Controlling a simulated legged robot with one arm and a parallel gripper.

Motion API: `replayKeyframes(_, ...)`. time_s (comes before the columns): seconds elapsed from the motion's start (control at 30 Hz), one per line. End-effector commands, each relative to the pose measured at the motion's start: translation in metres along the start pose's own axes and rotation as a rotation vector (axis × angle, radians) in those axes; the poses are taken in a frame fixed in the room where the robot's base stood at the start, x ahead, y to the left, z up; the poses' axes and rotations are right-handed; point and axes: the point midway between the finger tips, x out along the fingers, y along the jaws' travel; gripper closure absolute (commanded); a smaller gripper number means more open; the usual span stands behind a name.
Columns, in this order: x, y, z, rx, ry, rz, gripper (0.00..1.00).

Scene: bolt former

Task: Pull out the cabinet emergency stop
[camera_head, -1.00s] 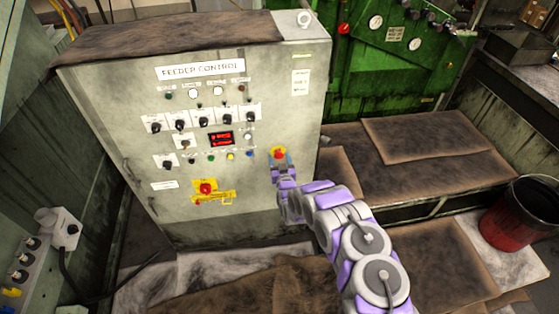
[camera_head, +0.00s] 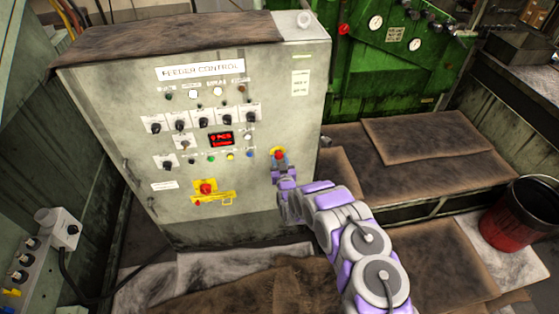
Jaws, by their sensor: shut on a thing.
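The grey feeder control cabinet (camera_head: 262,95) stands left of centre, its front panel facing me. The emergency stop (camera_head: 278,154), a red button on a yellow backing, is near the right side of the panel. My gripper (camera_head: 280,162) is right at this button and shut on it. The fingers are small in view and partly cover the button's lower part. I cannot tell how far the button is pulled out. A red rotary switch on a yellow plate (camera_head: 206,188) sits lower left on the same panel.
Knobs, lamps and a red display (camera_head: 221,138) fill the panel left of my gripper. A green machine (camera_head: 385,70) stands behind right. Brown-covered steps (camera_head: 420,150) and a red-black bucket (camera_head: 519,215) are at the right. A grey switch box (camera_head: 62,228) is at lower left.

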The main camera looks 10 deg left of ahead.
Motion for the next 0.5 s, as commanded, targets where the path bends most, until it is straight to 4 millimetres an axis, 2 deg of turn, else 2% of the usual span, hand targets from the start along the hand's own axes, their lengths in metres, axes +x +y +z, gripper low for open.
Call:
replayKeyframes(0.13,-0.0093,-0.0007,-0.0004,0.0,-0.004,-0.001,0.95)
replayKeyframes(0.37,-0.0105,-0.0007,0.0004,0.001,-0.001,-0.001,0.95)
replayKeyframes(0.4,-0.0105,-0.0007,0.0004,0.001,-0.001,-0.001,0.56)
replayKeyframes(0.5,-0.0103,-0.0006,0.0002,0.001,-0.001,-0.001,0.46)
